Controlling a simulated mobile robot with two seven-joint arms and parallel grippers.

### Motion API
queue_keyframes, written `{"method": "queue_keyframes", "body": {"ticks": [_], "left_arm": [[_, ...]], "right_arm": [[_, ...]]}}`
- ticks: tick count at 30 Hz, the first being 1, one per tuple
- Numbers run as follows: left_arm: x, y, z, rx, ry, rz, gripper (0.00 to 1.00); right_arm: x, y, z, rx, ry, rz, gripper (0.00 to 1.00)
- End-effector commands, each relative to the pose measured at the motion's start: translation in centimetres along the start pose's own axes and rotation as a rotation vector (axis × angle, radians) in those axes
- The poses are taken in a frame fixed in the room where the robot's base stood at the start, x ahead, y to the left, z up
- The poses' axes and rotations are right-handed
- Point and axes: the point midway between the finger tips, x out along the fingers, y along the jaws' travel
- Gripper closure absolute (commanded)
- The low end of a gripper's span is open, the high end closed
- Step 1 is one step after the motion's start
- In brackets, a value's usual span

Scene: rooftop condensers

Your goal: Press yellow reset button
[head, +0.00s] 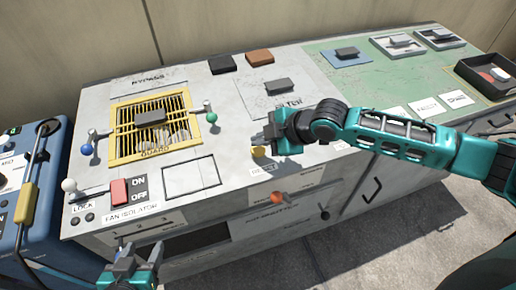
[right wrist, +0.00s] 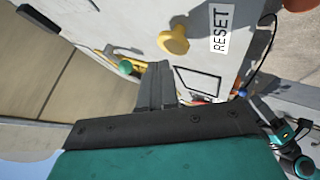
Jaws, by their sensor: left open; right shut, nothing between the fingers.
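The yellow reset button (head: 258,152) sits on the grey cabinet top near its front edge, partly covered by my right gripper in the head view. It shows whole in the right wrist view (right wrist: 173,40), a rounded knob beside a RESET label (right wrist: 220,28). My right gripper (head: 260,138) is shut and empty, its fingertips just behind the button; I cannot tell if they touch it, but the right wrist view shows a gap between the fingers (right wrist: 157,85) and the knob. My left gripper (head: 136,266) is open and empty, low in front of the cabinet.
A yellow guard frame (head: 114,135) with blue and green knobs is left of the button. A red ON/OFF switch (head: 119,190) and a white knob (head: 69,186) are near the left edge. An orange knob (head: 278,197) is on the cabinet front. A black tray (head: 470,75) is far right.

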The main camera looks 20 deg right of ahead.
Motion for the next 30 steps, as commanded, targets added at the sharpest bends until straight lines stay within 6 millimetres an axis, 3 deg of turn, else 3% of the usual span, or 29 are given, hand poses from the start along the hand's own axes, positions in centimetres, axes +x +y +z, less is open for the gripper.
{"method": "queue_keyframes", "body": {"ticks": [30], "left_arm": [[-0.06, -0.22, 0.85, -0.001, -0.018, -0.005, 0.42]], "right_arm": [[0.0, 0.01, -0.02, 0.0, 0.0, 0.0, 1.0]]}}
